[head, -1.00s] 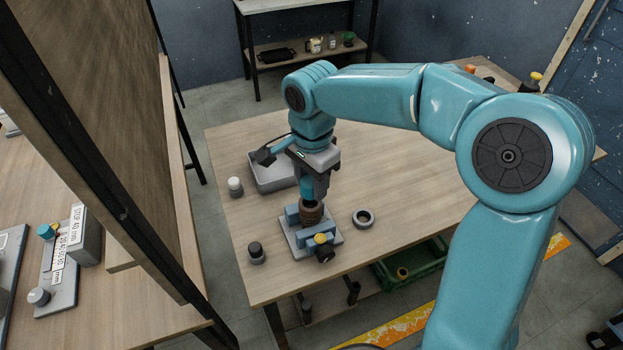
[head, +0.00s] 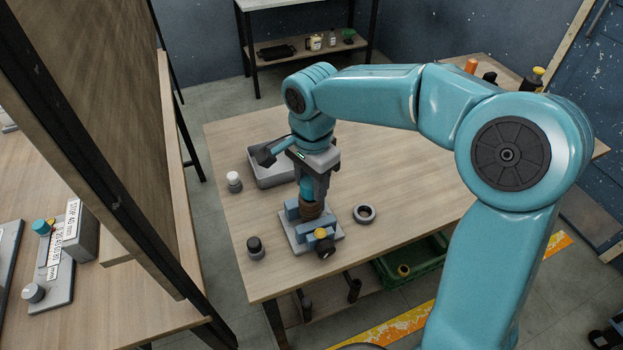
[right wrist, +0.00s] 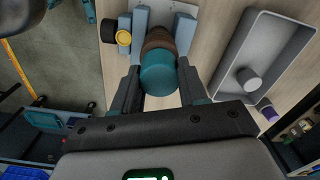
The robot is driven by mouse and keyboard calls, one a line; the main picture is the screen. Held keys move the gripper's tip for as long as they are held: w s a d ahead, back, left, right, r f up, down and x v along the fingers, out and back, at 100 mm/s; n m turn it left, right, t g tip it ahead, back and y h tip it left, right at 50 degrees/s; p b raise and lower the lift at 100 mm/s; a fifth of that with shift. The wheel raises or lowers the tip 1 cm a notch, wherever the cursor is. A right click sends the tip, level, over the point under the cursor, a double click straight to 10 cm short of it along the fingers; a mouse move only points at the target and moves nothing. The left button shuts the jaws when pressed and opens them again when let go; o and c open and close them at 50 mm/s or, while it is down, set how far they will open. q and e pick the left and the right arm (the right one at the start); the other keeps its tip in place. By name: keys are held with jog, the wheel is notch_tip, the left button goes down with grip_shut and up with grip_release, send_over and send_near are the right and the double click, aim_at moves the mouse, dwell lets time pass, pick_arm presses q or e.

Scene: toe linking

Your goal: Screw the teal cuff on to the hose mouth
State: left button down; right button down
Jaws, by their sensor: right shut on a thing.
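The teal cuff (head: 306,188) is between the jaws of my right gripper (head: 311,188), which is shut on it. In the right wrist view the cuff (right wrist: 158,76) has my right gripper's fingers (right wrist: 160,88) on its two sides. The brown ribbed hose mouth (head: 311,211) stands upright between the blue clamp blocks (head: 292,212) of a grey fixture. The cuff is at the top of the hose mouth (right wrist: 158,40), in line with it; how far it is threaded cannot be told. My left gripper is not in view.
A grey tray (head: 268,175) lies behind the fixture. A dark ring (head: 364,214) is right of it; white-topped (head: 234,182) and black-topped (head: 255,248) cylinders are left. A yellow-capped black knob (head: 322,244) sticks out in front. The table's right side is largely clear.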

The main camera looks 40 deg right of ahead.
jog(key=shift+f, duration=0.3)
jog(key=c, duration=0.5)
grip_release()
jog(key=shift+r, duration=0.1)
jog(key=shift+r, duration=0.1)
notch_tip(320, 180, up, 16)
jog(key=shift+s+r+p, duration=0.1)
jog(key=shift+p, duration=0.6)
